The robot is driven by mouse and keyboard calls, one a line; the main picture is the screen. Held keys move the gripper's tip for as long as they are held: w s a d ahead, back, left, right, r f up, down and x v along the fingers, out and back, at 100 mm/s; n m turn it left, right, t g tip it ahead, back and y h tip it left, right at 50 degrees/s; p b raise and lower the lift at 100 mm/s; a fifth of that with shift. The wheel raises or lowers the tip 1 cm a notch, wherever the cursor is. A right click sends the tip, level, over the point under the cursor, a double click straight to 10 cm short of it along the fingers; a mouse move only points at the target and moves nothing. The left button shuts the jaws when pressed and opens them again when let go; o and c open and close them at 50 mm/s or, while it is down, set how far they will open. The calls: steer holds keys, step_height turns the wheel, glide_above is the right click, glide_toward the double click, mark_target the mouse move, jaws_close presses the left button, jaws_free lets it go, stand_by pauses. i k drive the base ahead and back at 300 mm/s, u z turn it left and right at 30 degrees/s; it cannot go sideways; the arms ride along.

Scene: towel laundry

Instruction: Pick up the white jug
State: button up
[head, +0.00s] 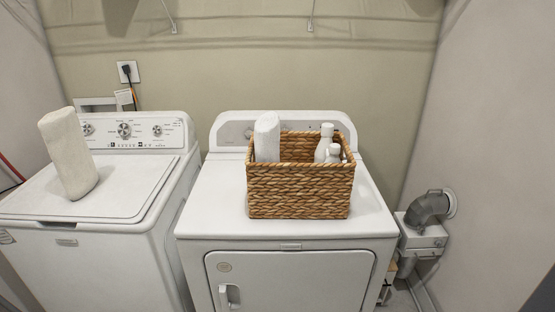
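Two white bottle-shaped containers stand in the wicker basket (300,192) on the dryer. The taller white container (323,146) is behind and left of the shorter white container (334,153). Their lower parts are hidden by the basket's front wall. I cannot tell which one is the white jug, and no handle is clear on either. My gripper is not in view.
A rolled white towel (267,138) stands in the basket's left end. Another towel roll (68,154) stands tilted on the washer (125,190) lid. The dryer (215,205) top is clear left of the basket. A metal duct (428,210) is at right.

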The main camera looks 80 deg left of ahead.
mark_target(321, 154)
steer(key=u, duration=1.75)
